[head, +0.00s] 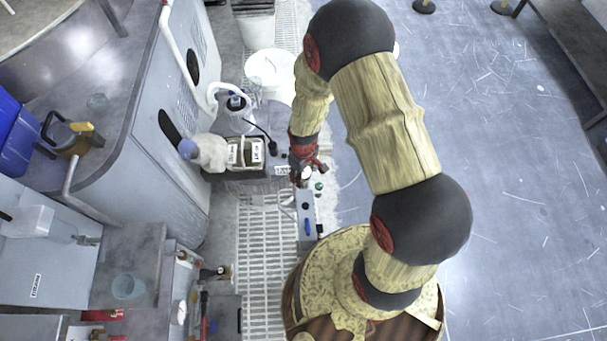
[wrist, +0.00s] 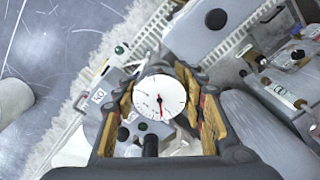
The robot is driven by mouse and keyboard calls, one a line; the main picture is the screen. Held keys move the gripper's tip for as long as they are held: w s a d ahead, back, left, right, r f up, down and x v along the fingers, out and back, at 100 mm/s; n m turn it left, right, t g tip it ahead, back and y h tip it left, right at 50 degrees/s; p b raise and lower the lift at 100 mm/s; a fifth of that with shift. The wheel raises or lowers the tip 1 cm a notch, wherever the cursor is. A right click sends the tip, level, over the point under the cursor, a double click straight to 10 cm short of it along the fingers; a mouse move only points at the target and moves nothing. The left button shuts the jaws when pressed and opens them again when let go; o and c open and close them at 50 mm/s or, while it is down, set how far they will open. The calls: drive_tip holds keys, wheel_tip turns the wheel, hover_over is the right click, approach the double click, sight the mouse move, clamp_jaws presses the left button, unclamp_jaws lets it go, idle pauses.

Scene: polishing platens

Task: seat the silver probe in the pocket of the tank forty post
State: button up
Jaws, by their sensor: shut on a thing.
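My gripper (wrist: 160,100) has its two padded fingers on either side of a round white dial with a red needle, which I take to be the head of the silver probe (wrist: 158,92). The dial faces the wrist camera, and its stem is hidden below. A grey body with a white label (wrist: 98,96), perhaps reading 40, lies just left of and below the dial; I take it for the tank forty post. Its pocket cannot be made out. In the head view my gripper (head: 303,172) is low over the grey equipment beside the floor grating.
A green knob (wrist: 119,49) is close to the fingers. A long grey unit with a blue part (head: 307,227) lies in front of my gripper. A dark box with labelled blocks (head: 245,152) and a white bucket (head: 270,72) stand left and behind. Open floor (head: 490,150) is at right.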

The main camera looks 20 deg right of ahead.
drive_tip(key=shift+f, duration=0.45)
drive_tip(key=o, duration=1.3)
drive_tip(key=shift+o, duration=0.2)
drive_tip(key=shift+r, duration=0.1)
wheel_tip(320, 180, up, 12)
drive_tip(key=shift+f, duration=0.1)
